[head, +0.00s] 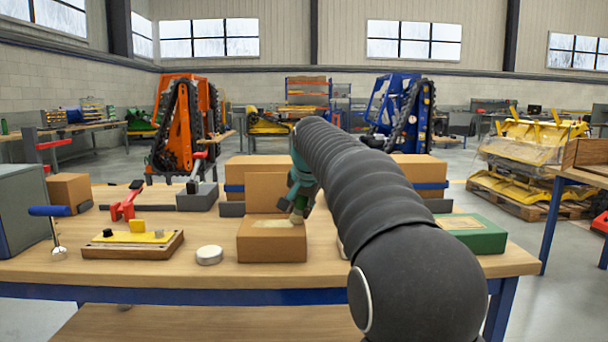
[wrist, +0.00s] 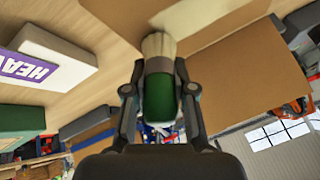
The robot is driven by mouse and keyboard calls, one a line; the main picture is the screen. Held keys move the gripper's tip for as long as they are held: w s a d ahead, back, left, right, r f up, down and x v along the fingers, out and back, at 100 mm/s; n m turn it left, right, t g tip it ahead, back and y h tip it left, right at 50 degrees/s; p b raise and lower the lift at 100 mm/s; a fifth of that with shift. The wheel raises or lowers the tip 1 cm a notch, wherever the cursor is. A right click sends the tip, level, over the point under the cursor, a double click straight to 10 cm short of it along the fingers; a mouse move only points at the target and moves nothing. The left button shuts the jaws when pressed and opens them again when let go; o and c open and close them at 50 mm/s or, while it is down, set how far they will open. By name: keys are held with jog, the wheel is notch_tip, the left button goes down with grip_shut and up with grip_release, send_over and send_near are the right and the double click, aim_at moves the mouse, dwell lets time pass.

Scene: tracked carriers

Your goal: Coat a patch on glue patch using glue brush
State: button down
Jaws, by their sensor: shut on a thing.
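My gripper (head: 299,196) is shut on the glue brush, which points down over a cardboard box (head: 270,248) on the bench. In the wrist view, the brush has a green handle (wrist: 158,98), a grey collar and pale bristles (wrist: 158,46) between my fingers. The glue patch (wrist: 190,12) is a paler area on the box top. It shows as a light strip in the head view (head: 272,224). The bristles are close over the box top by the patch; I cannot tell whether they touch. An upright flap (head: 266,191) stands behind the patch. My arm hides the bench to the right.
A wooden tray (head: 170,247) with a yellow block, a white round disc (head: 209,255) and red clamp (head: 126,206) lie left. A green box (head: 474,236) is right. A white box with a purple label (wrist: 50,65) shows in the wrist view. Front bench edge is mostly clear.

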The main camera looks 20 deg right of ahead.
jog(key=r, duration=0.2)
jog(key=shift+a+r+p, duration=0.2)
jog(key=shift+r+p, duration=0.15)
jog(key=shift+r, duration=2.65)
